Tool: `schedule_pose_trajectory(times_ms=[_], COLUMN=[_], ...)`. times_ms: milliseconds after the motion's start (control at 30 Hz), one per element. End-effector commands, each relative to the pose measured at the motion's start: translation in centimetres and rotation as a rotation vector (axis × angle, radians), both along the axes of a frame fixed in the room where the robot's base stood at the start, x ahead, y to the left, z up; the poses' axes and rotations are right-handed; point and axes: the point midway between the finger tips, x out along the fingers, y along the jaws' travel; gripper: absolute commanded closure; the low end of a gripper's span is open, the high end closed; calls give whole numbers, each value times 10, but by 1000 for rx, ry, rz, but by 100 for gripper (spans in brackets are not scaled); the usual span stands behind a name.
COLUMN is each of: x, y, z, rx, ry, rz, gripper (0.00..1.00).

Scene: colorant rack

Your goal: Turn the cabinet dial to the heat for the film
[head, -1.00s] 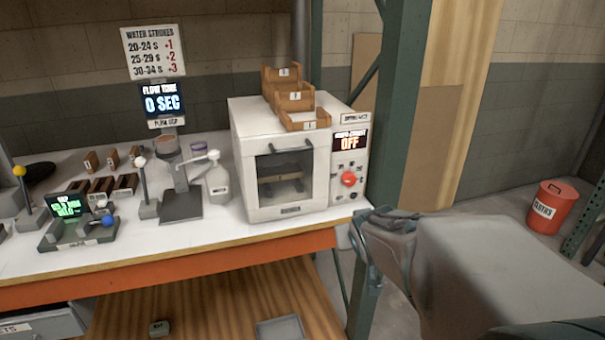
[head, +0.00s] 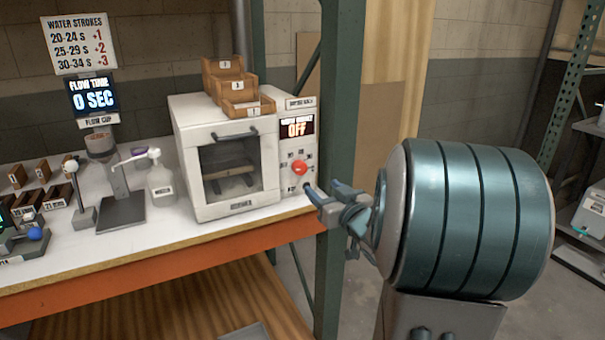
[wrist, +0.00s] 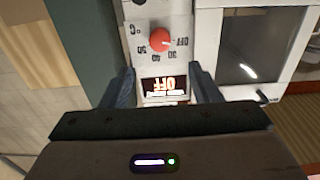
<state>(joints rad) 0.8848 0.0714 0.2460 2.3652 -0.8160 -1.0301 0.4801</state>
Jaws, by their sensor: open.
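The white cabinet (head: 188,150) stands on the bench with its window door shut. Its control panel on the right has a display (head: 297,127) reading OFF and a red dial (head: 299,168). In the wrist view the picture is upside down; the red dial (wrist: 160,40) has OFF and several numbers around it, among them 30, 40 and 50. Its pointer mark is toward OFF. My gripper (head: 314,190) is open and empty, in front of the panel's lower right part, below the dial in the head view. In the wrist view the dial lies beyond the fingertips, apart from them.
Wooden bins (head: 238,85) sit on the cabinet. A green post (head: 342,130) rises just right of the panel, close to my gripper. A bottle (head: 160,182) and a lever stand (head: 120,212) are left of the cabinet. The bench front edge (head: 170,262) is orange.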

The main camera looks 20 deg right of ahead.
Motion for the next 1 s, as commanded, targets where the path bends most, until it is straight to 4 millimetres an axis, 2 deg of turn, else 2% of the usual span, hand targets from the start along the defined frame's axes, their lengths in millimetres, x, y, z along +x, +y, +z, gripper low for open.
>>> schedule_pose_trajectory(times_ms=[300,500,700,967,1000], x=[70,101,114,115,115], y=[3,4,5,4,4], z=[-1,0,0,0,0], rx=[2,1,0,-1,-1], ry=[0,1,1,1,1], rz=[2,0,0,-1,-1], gripper=[44,44,44,44,50])
